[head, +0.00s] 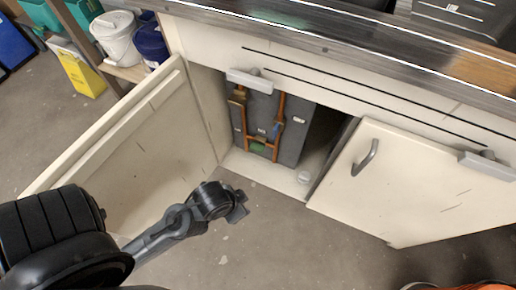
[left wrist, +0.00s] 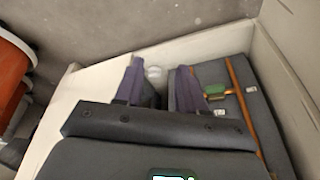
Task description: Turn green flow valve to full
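The green flow valve (head: 257,147) is a small green handle low on copper pipes (head: 279,112), against a dark grey panel inside the open cabinet. The valve also shows in the left wrist view (left wrist: 215,90), to the right of my fingers. My left gripper (head: 238,207) is in front of the cabinet opening, apart from the valve. In the left wrist view its two fingers (left wrist: 160,80) are spread with nothing held between them. My right gripper is in neither view.
The left cabinet door (head: 125,135) stands open beside my left arm. The right door (head: 410,185) has a curved handle. A small blue part (head: 276,130) sits on the pipes near the valve. A small white round object (head: 303,177) lies on the cabinet floor. Buckets (head: 116,38) stand at upper left.

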